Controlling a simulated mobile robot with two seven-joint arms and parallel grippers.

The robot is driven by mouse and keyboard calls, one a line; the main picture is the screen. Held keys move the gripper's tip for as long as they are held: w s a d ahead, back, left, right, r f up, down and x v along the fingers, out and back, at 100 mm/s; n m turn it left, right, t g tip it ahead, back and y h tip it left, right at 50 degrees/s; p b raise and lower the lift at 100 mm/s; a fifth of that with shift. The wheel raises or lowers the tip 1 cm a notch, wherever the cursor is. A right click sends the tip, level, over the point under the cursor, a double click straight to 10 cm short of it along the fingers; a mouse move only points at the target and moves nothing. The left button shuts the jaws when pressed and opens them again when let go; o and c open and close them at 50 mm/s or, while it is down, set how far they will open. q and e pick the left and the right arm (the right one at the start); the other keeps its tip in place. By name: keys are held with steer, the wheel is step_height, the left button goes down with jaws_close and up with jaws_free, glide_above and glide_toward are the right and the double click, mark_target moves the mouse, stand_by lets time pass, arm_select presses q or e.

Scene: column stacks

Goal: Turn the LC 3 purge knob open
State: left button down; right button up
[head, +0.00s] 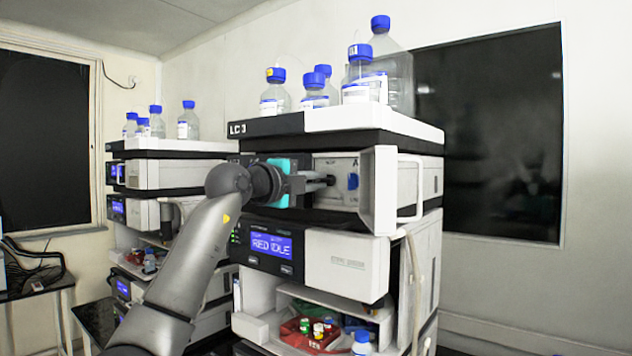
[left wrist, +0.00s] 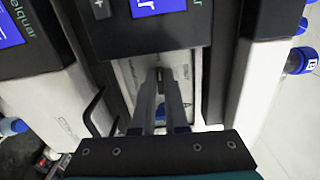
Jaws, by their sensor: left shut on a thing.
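The LC 3 stack (head: 350,260) stands in the middle of the head view, with its LC 3 label on the top tray. Its pump module has the white front door (head: 379,190) swung open, baring a light panel (head: 338,165). My left gripper (head: 327,180) reaches in from the left, its fingers at this panel. The left wrist view shows its two fingers (left wrist: 161,78) close together in front of the panel. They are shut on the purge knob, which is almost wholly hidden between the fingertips. I cannot tell how far the knob is turned. My right gripper is not in view.
Several blue-capped bottles (head: 370,75) stand on the top tray. Below the pump, a module display (head: 271,246) reads RED IDLE. A lower open bay holds a red tray (head: 300,337) with small vials. Another stack (head: 170,175) stands behind at the left.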

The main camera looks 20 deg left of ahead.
arm_select(q)
steer(key=c, duration=0.9)
jaws_free()
steer(key=shift+c, duration=0.2)
steer(key=shift+s+a+b, duration=0.25)
steer(key=shift+s+b, duration=0.05)
steer(key=shift+s, duration=0.2)
steer(key=b+v, duration=0.5)
steer(key=v, duration=0.9)
steer(key=shift+s+r, duration=0.1)
